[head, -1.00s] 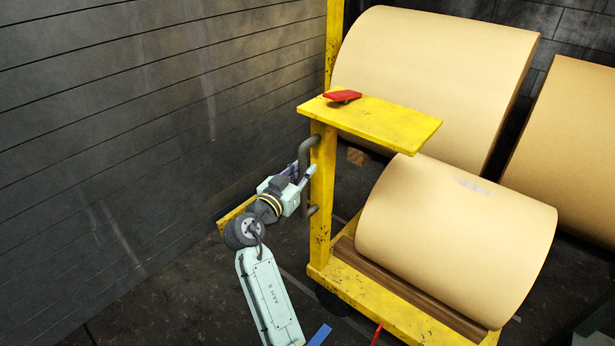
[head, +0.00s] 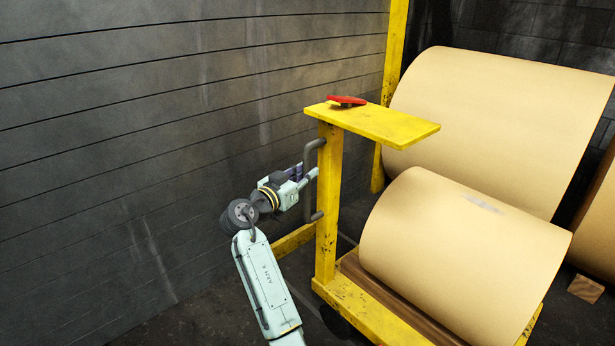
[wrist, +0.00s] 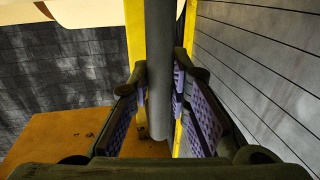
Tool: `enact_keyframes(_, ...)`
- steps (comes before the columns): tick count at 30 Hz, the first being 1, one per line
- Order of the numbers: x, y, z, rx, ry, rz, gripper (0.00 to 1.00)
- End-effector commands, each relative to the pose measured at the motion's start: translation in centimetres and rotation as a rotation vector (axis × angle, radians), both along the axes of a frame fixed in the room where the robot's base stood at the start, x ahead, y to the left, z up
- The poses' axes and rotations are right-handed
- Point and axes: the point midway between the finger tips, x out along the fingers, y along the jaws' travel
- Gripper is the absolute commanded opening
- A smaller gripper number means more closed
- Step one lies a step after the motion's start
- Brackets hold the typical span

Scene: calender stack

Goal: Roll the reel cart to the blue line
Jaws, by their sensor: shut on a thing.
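The yellow reel cart (head: 328,200) stands right of centre in the head view, with a tan paper reel (head: 455,250) lying on its deck (head: 365,308). A dark grey bar handle (head: 307,157) is fixed to the left side of its post. My gripper (head: 308,180) is shut on this handle at mid-height. In the wrist view the handle (wrist: 159,70) runs between the two purple-padded fingers. The blue line is not in view now.
A larger tan reel (head: 500,125) stands behind the cart, with a yellow post (head: 394,45) beside it. A dark plank wall (head: 130,150) rises close on the left. A red object (head: 347,100) lies on the cart's shelf (head: 385,124). A wooden block (head: 586,288) is at the right.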

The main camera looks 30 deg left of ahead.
Motion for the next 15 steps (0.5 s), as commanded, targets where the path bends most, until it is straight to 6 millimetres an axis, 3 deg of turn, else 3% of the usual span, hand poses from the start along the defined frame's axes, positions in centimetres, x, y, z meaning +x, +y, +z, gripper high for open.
enact_keyframes(6,0.14,-0.34,-0.07,0.002,0.004,-0.008,0.0)
enact_keyframes(7,0.16,-0.37,-0.06,0.002,0.004,-0.008,0.18)
enact_keyframes(15,0.18,-0.33,0.02,0.001,0.002,-0.006,0.36)
